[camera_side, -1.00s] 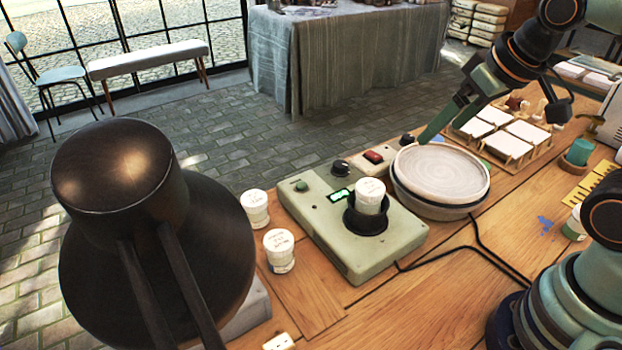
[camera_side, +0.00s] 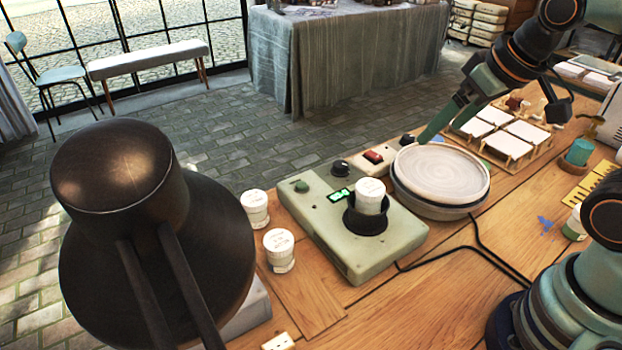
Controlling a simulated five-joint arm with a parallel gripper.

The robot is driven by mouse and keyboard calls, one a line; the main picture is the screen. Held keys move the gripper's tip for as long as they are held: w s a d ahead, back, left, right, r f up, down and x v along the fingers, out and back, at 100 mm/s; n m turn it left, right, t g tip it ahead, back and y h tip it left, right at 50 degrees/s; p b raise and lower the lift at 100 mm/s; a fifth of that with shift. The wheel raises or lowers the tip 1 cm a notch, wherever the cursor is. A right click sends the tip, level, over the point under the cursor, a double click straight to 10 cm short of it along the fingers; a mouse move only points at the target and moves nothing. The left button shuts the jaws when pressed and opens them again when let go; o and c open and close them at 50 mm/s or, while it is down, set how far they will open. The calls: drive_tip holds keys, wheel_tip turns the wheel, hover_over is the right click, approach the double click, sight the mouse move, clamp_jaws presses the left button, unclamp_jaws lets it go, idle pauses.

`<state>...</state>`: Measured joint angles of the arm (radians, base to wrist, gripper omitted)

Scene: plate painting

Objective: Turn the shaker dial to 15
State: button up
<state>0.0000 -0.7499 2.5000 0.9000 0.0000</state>
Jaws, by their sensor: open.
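The shaker (camera_side: 345,255) is a pale green box on the wooden table, with a small lit green display (camera_side: 341,195) too small to read. A green knob (camera_side: 302,186) sits at its far left corner; I cannot read any setting on it. A white-lidded jar (camera_side: 370,196) stands in the shaker's black round holder (camera_side: 366,222). My gripper (camera_side: 428,134) is open, with green fingers. In the picture it is behind the pottery wheel, up and right of the shaker, apart from the green knob. I see nothing held in it.
A round pale plate (camera_side: 441,172) lies on the wheel. A black knob (camera_side: 340,167) and a red switch (camera_side: 373,157) sit behind the shaker. Two white jars (camera_side: 280,250) (camera_side: 255,208) stand left. A dark lamp (camera_side: 150,240) fills the left foreground. A cable (camera_side: 470,246) crosses the table.

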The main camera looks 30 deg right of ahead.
drive_tip(key=c, duration=0.3)
drive_tip(key=n+g, duration=0.6)
drive_tip(key=n, duration=0.1)
hover_over(340, 163)
wheel_tip(340, 163, down, 7)
wheel_tip(340, 163, down, 12)
drive_tip(key=shift+s, duration=0.1)
clamp_jaws()
